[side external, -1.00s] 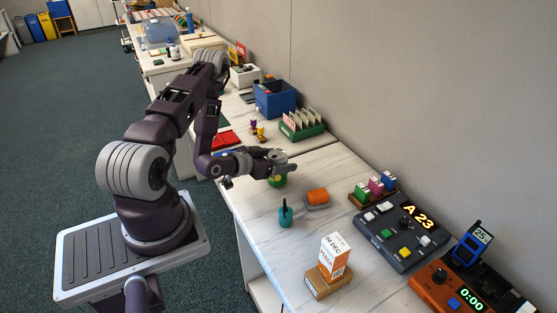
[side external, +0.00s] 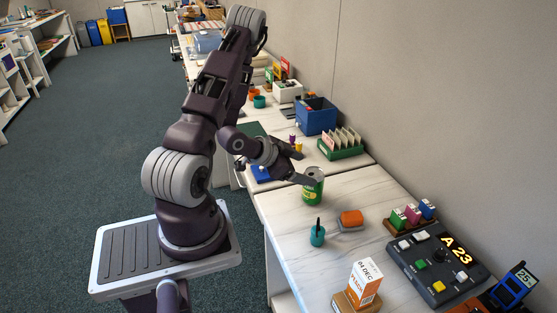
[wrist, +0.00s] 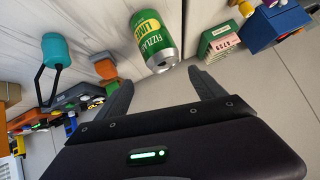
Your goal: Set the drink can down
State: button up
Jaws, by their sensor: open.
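The green and yellow drink can (side external: 315,193) stands upright on the white marbled table (side external: 375,190), near the end by the neighbouring table. In the wrist view the can (wrist: 152,42) lies just beyond my fingertips, with its silver end toward them and its label in plain sight. My gripper (wrist: 160,78) is open, with one finger on each side and nothing between them. In the side view my gripper (side external: 304,179) is close beside the can, on its left, and partly overlaps it in the picture.
A teal pot (side external: 317,237) and an orange-topped block (side external: 350,218) stand in front of the can. An orange and white carton (side external: 366,281) and a grey control box (side external: 440,265) are nearer the camera. A green card file (side external: 341,147) and blue bin (side external: 316,116) stand behind.

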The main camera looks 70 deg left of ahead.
jog(key=d+r+g+y, duration=0.1)
jog(key=d+r+g, duration=0.1)
jog(key=d+r, duration=0.5)
jog(key=d+r+g+y, duration=0.1)
jog(key=d+r, duration=0.1)
jog(key=r, duration=0.9)
jog(key=s+d+r+h, duration=0.1)
jog(key=s+d+r, duration=0.2)
jog(key=s+d, duration=0.4)
jog(key=s+d+r+n+g+h, duration=0.1)
jog(key=s+d+r+h, duration=0.1)
jog(key=s+d, duration=0.5)
jog(key=shift+s+d+r+g+h, duration=0.35)
jog(key=shift+s+r, duration=0.2)
jog(key=shift+s, duration=0.5)
